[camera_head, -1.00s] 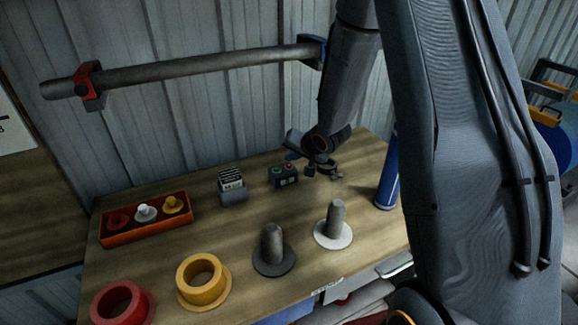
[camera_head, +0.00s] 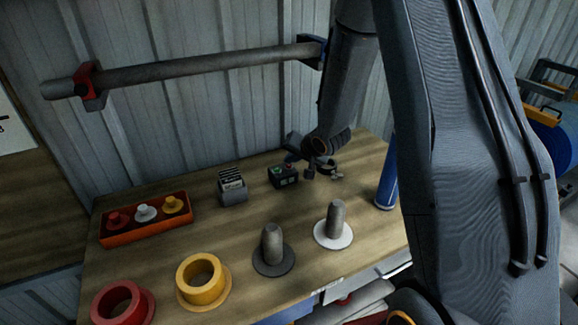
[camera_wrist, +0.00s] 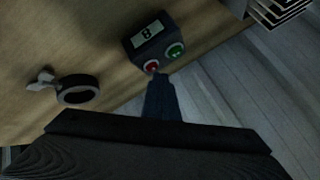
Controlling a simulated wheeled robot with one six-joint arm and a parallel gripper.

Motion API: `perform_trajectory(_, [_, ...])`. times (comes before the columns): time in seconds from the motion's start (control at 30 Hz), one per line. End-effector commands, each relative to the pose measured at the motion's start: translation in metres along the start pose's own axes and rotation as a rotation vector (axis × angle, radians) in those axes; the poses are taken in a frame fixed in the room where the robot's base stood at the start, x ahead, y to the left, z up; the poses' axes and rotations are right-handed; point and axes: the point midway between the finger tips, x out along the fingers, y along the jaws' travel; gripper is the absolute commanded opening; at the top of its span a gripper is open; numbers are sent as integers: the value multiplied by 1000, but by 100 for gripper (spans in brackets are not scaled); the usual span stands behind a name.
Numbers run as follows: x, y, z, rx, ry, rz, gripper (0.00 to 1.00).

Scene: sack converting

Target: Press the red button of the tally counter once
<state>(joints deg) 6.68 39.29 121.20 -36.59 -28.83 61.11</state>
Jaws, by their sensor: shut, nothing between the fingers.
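The tally counter (camera_head: 284,178) is a small dark box on the wooden table. In the wrist view the counter (camera_wrist: 140,50) shows a pale display (camera_wrist: 147,34) with one dark digit that looks like an 8. The red button (camera_wrist: 152,66) and green button (camera_wrist: 174,50) sit side by side on it. My gripper (camera_wrist: 158,76) is shut and empty, its tip right at the edge of the red button. I cannot tell whether it touches. In the head view my gripper (camera_head: 290,158) is just above the counter, and the red button is mostly hidden.
A card holder (camera_head: 232,188) stands left of the counter, and a dark ring-shaped item (camera_head: 327,163) lies to its right. A red tray (camera_head: 146,218), yellow ring (camera_head: 203,281), red ring, two spindles and a blue cylinder (camera_head: 388,181) are also on the table.

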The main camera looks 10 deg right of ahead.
Motion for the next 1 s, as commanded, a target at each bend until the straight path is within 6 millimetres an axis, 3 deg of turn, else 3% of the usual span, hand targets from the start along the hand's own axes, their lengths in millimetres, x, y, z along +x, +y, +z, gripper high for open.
perform_trajectory(1.0, [6,4,4,0,0,0,0])
